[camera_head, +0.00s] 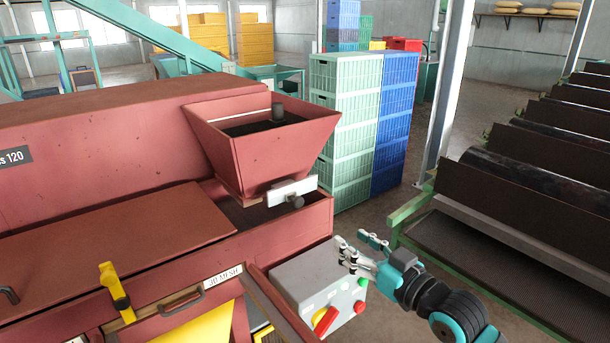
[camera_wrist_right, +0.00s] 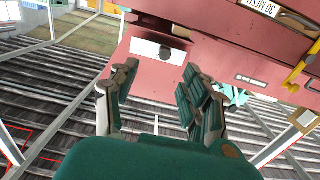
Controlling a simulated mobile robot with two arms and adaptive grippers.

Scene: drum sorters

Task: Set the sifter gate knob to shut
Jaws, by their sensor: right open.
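The sifter gate knob (camera_head: 297,202) is small and dark. It sits on a white plate (camera_head: 292,190) at the foot of the red hopper (camera_head: 262,140). In the right wrist view the dark knob (camera_wrist_right: 165,53) shows on its white plate (camera_wrist_right: 152,48), beyond my fingers. My right gripper (camera_head: 358,252) is open and empty, below and right of the knob and apart from it. Its spread fingers show in the wrist view (camera_wrist_right: 152,95). A small teal and white tip at the head view's bottom edge looks like part of my left gripper (camera_head: 76,340); its jaws are not readable.
A grey control box (camera_head: 300,275) with red and green buttons stands below the knob, close to my right gripper. A yellow lever (camera_head: 115,290) is at the left. Green crates (camera_head: 345,130) and blue crates (camera_head: 395,120) stand behind. Drum sorters (camera_head: 530,170) stand on the right.

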